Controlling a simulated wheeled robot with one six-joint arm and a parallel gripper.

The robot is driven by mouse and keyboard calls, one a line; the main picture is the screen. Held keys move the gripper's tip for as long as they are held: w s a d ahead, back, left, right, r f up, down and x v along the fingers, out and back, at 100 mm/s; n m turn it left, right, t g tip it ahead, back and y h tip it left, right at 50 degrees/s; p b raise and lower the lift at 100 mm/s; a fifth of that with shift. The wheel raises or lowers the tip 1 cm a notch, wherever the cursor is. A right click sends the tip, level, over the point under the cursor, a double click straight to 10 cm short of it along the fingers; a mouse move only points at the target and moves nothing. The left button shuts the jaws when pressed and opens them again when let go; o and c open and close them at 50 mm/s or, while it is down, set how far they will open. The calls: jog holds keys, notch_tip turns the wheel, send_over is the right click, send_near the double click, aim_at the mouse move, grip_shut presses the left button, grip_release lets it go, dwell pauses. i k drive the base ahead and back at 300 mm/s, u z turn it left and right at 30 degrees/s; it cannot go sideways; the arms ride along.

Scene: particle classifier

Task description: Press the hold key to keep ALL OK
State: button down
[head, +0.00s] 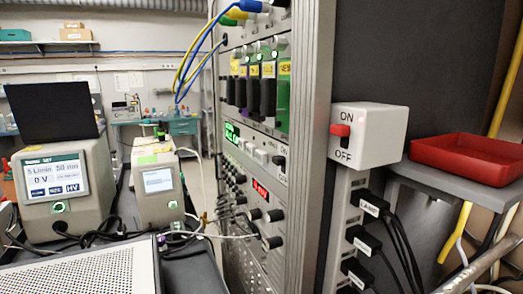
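A tall instrument rack (310,130) stands in the middle of the head view, seen at a steep angle. A small green-lit display (232,133) sits on one of its panels. Its text looks like ALL OK but is small. A row of pale square keys (261,157) lies to the right of the display on the same panel. Their labels are too small to read, so I cannot tell which one is the hold key. My gripper is not in view.
A white ON/OFF switch box (375,135) with a red rocker juts out right of the rack. Below it are black plugs (369,207), one labelled LAMP. A red tray (465,157) rests on a grey shelf. Instruments (62,185) and cables crowd the left bench.

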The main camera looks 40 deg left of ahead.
aim_at(251, 148)
jog(key=u, duration=0.05)
jog(key=k, duration=0.85)
jog(key=u, duration=0.95)
jog(key=i, duration=0.5)
jog(key=z, duration=0.05)
